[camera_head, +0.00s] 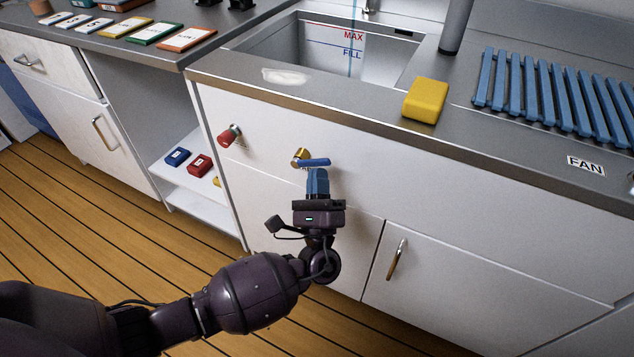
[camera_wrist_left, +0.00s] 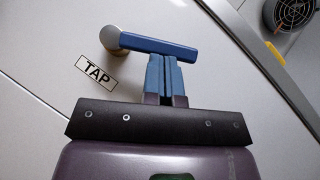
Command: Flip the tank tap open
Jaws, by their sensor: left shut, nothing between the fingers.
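The tank tap is a blue lever on a brass round base (camera_head: 299,157), set on the white front panel below the sink. Its blue lever (camera_head: 316,162) points to the right, roughly level. In the left wrist view the tap lever (camera_wrist_left: 158,46) runs right from its round hub, above a "TAP" label (camera_wrist_left: 96,72). My left gripper (camera_head: 317,172) has its blue fingers shut and empty, just below the lever. In the left wrist view the fingertips (camera_wrist_left: 164,58) are right at the lever's lower edge; I cannot tell whether they touch. My right gripper is not in view.
A red knob (camera_head: 230,135) is on the panel to the left. The sink (camera_head: 285,50) has MAX and FILL marks. A yellow sponge (camera_head: 426,100) lies on the counter edge. A cupboard handle (camera_head: 397,259) sticks out lower right. Blue slats (camera_head: 550,95) cover the right counter.

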